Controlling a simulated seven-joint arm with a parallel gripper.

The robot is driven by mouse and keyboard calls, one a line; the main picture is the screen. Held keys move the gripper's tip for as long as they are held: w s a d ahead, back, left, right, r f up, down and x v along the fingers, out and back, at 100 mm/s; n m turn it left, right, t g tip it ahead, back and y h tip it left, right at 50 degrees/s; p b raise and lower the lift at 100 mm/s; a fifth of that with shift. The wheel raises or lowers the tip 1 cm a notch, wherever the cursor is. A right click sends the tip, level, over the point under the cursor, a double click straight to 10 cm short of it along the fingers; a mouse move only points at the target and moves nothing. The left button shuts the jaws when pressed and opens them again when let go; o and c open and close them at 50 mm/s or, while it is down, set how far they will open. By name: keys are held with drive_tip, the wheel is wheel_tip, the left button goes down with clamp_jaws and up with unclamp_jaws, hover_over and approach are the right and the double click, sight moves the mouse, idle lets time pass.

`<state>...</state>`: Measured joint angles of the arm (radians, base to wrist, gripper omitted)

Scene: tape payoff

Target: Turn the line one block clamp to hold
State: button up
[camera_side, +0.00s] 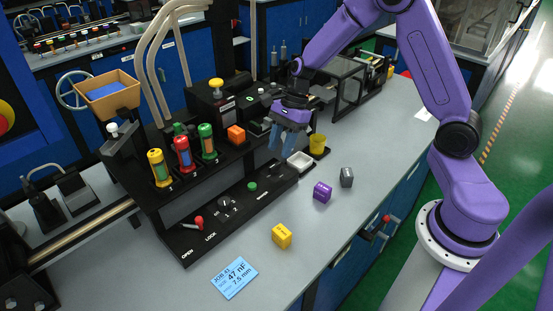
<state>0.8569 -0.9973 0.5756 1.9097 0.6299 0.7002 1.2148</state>
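My gripper (280,147) hangs over the back part of the black control panel (188,248), its blue fingers pointing down. The fingers look apart, and I see nothing between them. A red-handled lever (198,222) stands at the panel's near left end, beside the printed words OPEN and LOCK. A black rotary knob (225,202) and a green button (252,186) sit farther along the panel. My gripper is well to the right of the lever and knob and touches neither. I cannot read any label that says line one block clamp or hold.
Yellow (282,236), purple (322,192) and grey (346,177) blocks stand on the grey bench. A blue job card (234,278) lies near the front. A white tray (300,161) and a yellow cup (318,144) are by the gripper. Yellow, red and green cylinders stand behind the panel.

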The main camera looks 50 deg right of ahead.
sight(275, 164)
drive_tip(key=shift+x, duration=2.35)
clamp_jaws()
